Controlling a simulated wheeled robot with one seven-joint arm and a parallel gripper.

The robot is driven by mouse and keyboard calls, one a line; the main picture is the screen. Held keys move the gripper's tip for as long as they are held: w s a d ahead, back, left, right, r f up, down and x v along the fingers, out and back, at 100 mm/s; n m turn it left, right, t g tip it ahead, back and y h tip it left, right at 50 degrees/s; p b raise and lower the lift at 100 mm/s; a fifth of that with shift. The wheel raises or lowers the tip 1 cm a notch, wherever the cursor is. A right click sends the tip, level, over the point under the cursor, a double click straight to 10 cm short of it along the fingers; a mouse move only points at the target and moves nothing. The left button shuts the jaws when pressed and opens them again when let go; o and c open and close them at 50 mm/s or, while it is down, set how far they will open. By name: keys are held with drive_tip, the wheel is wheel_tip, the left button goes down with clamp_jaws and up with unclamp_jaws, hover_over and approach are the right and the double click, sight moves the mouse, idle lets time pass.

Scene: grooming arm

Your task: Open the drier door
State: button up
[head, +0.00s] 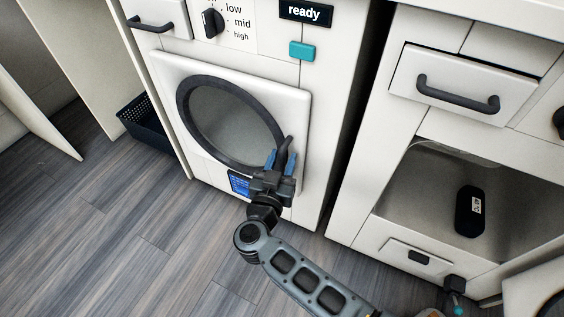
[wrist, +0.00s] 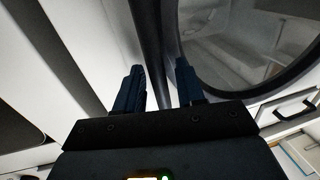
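The drier door (head: 172,82) is a white square panel with a dark round ring and grey glass. It looks closed, flush with the drier front. Its dark upright handle (head: 286,146) is at the door's right side. My gripper (head: 281,158) is at this handle, its blue fingers on either side of it. In the wrist view the handle (wrist: 150,40) runs down between my two fingers (wrist: 160,82), which stand apart; the gripper looks open around it. Whether a finger touches the handle is hard to tell. The round window ring (wrist: 176,45) is to the right there.
Above the door are a dial (head: 211,23), a "ready" display (head: 305,11) and a teal button (head: 302,50). A dark basket (head: 147,128) is on the floor at left. A cabinet with a drawer handle (head: 458,97) and an open bay holding a black object (head: 469,211) is at right. Floor at left front is clear.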

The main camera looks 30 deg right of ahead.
drive_tip(key=shift+c, duration=0.3)
clamp_jaws()
idle(0.3)
